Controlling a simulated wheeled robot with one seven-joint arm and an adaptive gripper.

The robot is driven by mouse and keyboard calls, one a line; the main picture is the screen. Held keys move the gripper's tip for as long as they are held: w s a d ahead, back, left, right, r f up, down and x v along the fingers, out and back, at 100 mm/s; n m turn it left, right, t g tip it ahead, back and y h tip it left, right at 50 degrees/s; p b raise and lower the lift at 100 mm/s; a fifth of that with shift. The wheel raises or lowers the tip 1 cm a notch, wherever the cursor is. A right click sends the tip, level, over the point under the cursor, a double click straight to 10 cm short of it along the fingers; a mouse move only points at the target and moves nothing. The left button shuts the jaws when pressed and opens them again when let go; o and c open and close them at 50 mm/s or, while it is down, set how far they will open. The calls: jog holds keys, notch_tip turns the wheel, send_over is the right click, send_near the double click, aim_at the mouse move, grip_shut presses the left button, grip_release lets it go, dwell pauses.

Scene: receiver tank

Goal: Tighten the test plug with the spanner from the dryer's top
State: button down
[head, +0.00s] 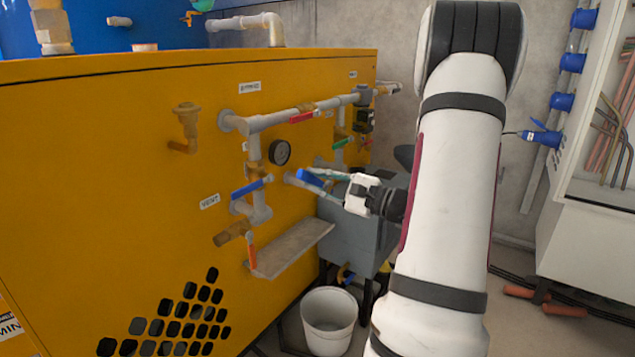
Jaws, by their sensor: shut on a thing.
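My gripper (318,182) reaches left from the white arm, in front of the yellow cabinet's pipework and above a grey box-shaped unit (352,231). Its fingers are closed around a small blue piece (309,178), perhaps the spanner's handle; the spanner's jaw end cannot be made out. No separate spanner shows on the visible part of the grey unit's top, which may be the dryer. The test plug cannot be identified for certain. A brass fitting (231,233) sticks out low on the yellow cabinet, and another brass fitting (186,124) sits higher up.
A sloping metal shelf (293,250) juts out below. A white bucket (329,320) stands on the floor. A white cabinet (585,240) stands at right.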

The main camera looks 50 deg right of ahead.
jog(key=shift+d+f, duration=0.3)
jog(key=shift+d, duration=0.2)
jog(key=d+r+m+t+h, duration=0.1)
jog(key=d+r+m+h, duration=0.2)
jog(key=d+m, duration=1.1)
jog(key=shift+w+r+m, duration=0.45)
jog(key=shift+r+m, duration=0.15)
jog(key=shift+m, duration=0.3)
jog(key=shift+r, duration=0.15)
jog(key=shift+a+r+n+y, duration=0.2)
jog(key=shift+a+n+y, duration=0.2)
jog(key=shift+a+n, duration=0.75)
jog(key=shift+s, duration=0.1)
